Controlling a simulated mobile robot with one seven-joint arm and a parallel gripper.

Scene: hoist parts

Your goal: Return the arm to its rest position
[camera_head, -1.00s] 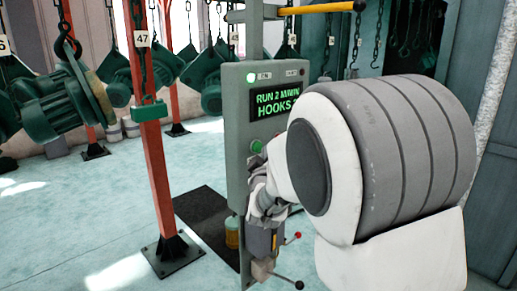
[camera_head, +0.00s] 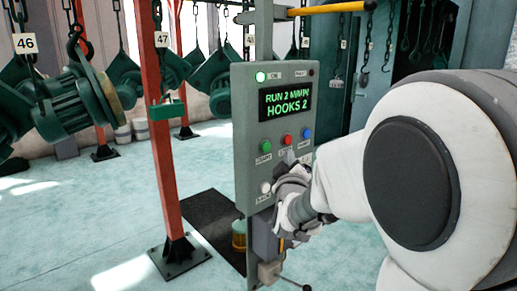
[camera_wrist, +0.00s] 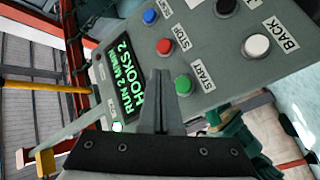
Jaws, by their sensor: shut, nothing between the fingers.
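My gripper (camera_head: 291,172) is in front of the lower part of the grey control panel (camera_head: 243,140), left of my white arm. In the wrist view its fingers (camera_wrist: 161,100) are together, with nothing between them, and point toward the panel's buttons. The green start button (camera_wrist: 183,85) is just right of the fingertips in that view, and the red stop button (camera_wrist: 164,46) lies beyond them. The green display (camera_head: 285,101) reads "RUN 2 M/MIN HOOKS 2". A lamp (camera_head: 260,77) at the panel's top left glows green.
A red post (camera_head: 165,160) stands left of the panel on a dark base plate. Green hoists (camera_head: 75,103) hang on chains at the left. A yellow bar (camera_head: 335,8) juts out at the panel's top. The pale floor (camera_head: 80,215) at left is open.

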